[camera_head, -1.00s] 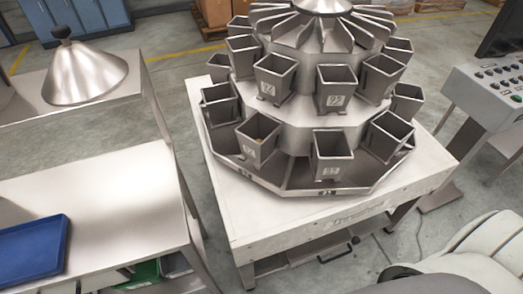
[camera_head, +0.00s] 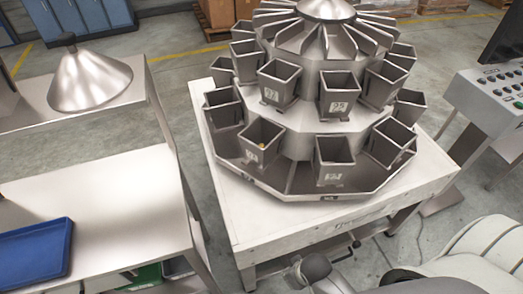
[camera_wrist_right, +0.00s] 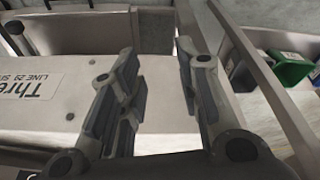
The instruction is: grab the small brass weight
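A small yellow-gold spot, which looks like the brass weight (camera_head: 262,146), shows inside a lower front-left bucket (camera_head: 260,158) of the round weigher. The bucket walls hide most of it. My right gripper (camera_head: 307,272) is at the bottom of the head view, in front of the white table and well short of the bucket. In the right wrist view, its two fingers (camera_wrist_right: 157,75) stand apart with nothing between them. I cannot make out my left gripper.
The steel weigher, ringed with several buckets, stands on a white table (camera_head: 225,215). At left is a steel bench (camera_head: 120,195) with a blue tray (camera_head: 35,250) and a metal cone (camera_head: 90,80). A control console (camera_head: 485,105) stands at right.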

